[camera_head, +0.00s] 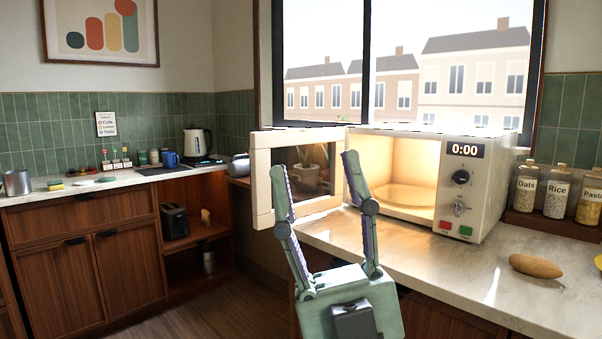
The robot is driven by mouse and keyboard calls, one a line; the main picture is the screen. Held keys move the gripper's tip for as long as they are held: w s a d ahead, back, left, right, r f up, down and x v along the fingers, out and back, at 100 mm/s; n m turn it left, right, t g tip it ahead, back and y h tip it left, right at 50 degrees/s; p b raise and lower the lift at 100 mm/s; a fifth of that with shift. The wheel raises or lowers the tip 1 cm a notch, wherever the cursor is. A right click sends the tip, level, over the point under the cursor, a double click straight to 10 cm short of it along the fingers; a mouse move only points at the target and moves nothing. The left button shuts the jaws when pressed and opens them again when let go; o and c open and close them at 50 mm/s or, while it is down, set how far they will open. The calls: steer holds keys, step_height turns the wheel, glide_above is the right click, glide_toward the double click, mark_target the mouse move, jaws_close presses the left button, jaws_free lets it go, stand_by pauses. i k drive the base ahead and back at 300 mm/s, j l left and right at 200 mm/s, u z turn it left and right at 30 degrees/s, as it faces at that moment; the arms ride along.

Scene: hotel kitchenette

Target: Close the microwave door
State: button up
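The cream microwave (490,190) stands on the marble counter under the window. Its cavity is lit and looks empty, and its display reads 0:00. The microwave door (262,190) is open, swung out to the left, with a cream frame and a see-through window. My gripper (312,162) is open, its two green fingers pointing up and spread apart. It is in front of the door in the picture, and the fingers overlap the door's window and right part. I cannot tell whether they touch the door. Nothing is between the fingers.
A potato (536,266) lies on the marble counter (450,275) at right. Jars of oats (527,190), rice (556,195) and pasta (590,198) stand behind it. A kettle (198,143) is on the far-left counter.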

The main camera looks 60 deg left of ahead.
mark_target(261, 142)
steer(key=k+j, duration=0.1)
steer(key=j, duration=0.6)
steer(key=k+j, duration=0.15)
steer(key=j, duration=0.55)
steer(key=k+j, duration=0.1)
steer(key=j, duration=0.6)
steer(key=k+j, duration=0.1)
steer(key=j, duration=0.55)
steer(key=k+j+u, duration=0.1)
steer(key=j, duration=0.6)
steer(key=k+j, duration=0.1)
steer(key=j, duration=0.6)
steer(key=k+j, duration=0.1)
steer(key=j, duration=0.4)
steer(key=j+z, duration=0.1)
steer(key=j, duration=0.35)
steer(key=k+j, duration=0.15)
steer(key=j, duration=0.35)
steer(key=z, duration=0.05)
